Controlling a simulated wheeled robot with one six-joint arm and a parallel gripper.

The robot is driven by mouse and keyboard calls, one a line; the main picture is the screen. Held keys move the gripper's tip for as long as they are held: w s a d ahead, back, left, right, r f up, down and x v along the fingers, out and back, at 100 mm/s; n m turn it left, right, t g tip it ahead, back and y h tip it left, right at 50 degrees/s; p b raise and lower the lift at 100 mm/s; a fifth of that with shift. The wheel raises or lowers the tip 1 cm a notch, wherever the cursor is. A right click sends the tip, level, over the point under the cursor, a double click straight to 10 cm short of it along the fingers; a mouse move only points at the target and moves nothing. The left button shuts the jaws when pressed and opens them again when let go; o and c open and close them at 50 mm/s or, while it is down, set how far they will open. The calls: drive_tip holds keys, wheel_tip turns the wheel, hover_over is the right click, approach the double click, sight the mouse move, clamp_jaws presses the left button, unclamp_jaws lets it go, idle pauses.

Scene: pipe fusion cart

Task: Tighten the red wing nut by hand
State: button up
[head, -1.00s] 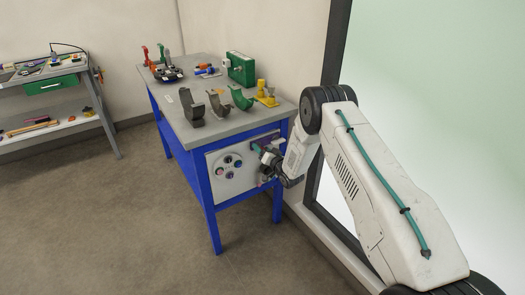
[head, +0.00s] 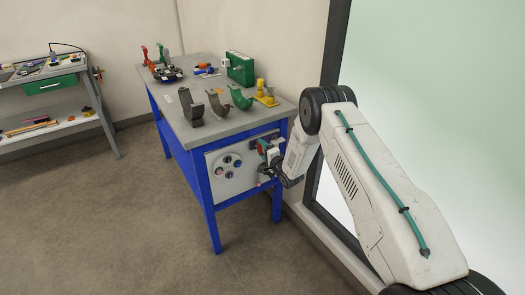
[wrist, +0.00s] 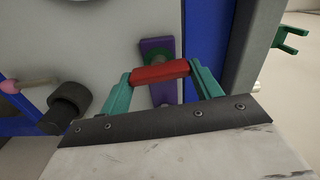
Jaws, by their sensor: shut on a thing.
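The red wing nut (wrist: 160,72) shows as a red bar across the front of a purple plate (wrist: 157,48) on the cart's grey side panel. My gripper (wrist: 161,74) has one teal finger at each end of the red bar and is shut on it. In the head view, my gripper (head: 267,152) is at the right part of the cart's front panel, with a small bit of red showing by its fingers. The stem behind the wing nut is mostly hidden.
A black cylinder (wrist: 70,102) and a pink-tipped rod (wrist: 28,86) stick out left of my gripper. A round plate with coloured ports (head: 226,165) sits on the panel. Pipe cradles (head: 192,106) stand on the cart top. The glass wall is close at right.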

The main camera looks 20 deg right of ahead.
drive_tip(key=shift+m, duration=0.6)
drive_tip(key=shift+f, duration=0.1)
drive_tip(key=o, duration=1)
drive_tip(key=v, duration=0.7)
drive_tip(key=shift+s, duration=0.4)
